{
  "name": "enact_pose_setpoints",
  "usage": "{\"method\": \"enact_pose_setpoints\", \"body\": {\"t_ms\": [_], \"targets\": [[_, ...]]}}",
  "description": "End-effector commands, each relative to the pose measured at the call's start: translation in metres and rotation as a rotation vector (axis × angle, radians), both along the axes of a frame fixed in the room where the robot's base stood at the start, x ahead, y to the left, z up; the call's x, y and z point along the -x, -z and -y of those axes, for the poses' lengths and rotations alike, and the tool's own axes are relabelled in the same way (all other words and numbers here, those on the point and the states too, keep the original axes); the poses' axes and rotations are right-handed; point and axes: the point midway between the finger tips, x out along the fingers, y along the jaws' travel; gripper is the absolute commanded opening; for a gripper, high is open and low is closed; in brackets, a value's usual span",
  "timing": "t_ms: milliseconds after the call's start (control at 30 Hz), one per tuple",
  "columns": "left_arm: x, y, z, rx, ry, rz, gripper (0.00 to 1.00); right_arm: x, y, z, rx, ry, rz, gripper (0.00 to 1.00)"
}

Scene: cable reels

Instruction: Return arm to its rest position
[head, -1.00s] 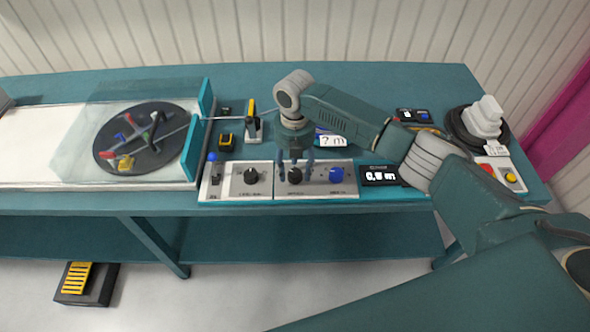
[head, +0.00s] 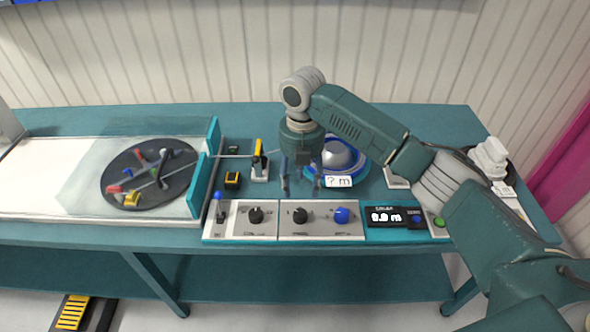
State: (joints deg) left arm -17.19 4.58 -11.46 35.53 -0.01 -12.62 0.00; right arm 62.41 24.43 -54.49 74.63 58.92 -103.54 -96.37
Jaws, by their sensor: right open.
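My right arm comes in from the right in the head view and reaches over the table (head: 90,119). Its gripper (head: 301,188) points down, open and empty, above the area just behind the control panel (head: 280,231). The panel carries two black knobs, a blue knob (head: 342,215) and a blue-tipped lever (head: 219,207). The gripper's fingers are apart from the knobs. Behind the gripper, partly hidden by it, lies a blue-rimmed reel (head: 352,160) with a "? m" label. My left gripper is not in view.
A covered turntable (head: 122,171) with small coloured parts stands at left. A black display (head: 388,217) sits right of the panel. A white stacked object (head: 489,158) stands at far right. A yellow-black pedal (head: 72,313) is on the floor.

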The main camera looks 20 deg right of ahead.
Motion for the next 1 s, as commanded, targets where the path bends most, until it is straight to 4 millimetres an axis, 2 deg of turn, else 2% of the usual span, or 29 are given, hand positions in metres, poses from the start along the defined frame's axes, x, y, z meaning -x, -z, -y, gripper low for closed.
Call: {"method": "enact_pose_setpoints", "body": {"t_ms": [200,267,333,500,600,700,833,1000], "targets": [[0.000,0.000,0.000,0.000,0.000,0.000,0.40,0.003,0.004,-0.003,-0.003,0.004,-0.001,0.50],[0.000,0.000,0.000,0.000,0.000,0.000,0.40,0.009,0.014,-0.009,-0.010,0.020,-0.003,0.50],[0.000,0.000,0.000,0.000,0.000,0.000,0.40,0.021,0.031,-0.022,-0.028,0.059,-0.003,0.50],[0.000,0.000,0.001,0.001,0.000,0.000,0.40,0.074,0.086,-0.070,-0.122,0.274,0.007,0.50],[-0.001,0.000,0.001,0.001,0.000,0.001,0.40,0.107,0.108,-0.092,-0.194,0.463,0.012,0.50],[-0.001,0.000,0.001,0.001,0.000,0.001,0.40,0.139,0.123,-0.103,-0.261,0.683,0.011,0.50],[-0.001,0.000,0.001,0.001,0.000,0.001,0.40,0.179,0.134,-0.100,-0.331,1.008,0.005,0.50],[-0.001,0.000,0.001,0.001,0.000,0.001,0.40,0.223,0.139,-0.070,-0.376,1.424,0.016,0.50]]}}
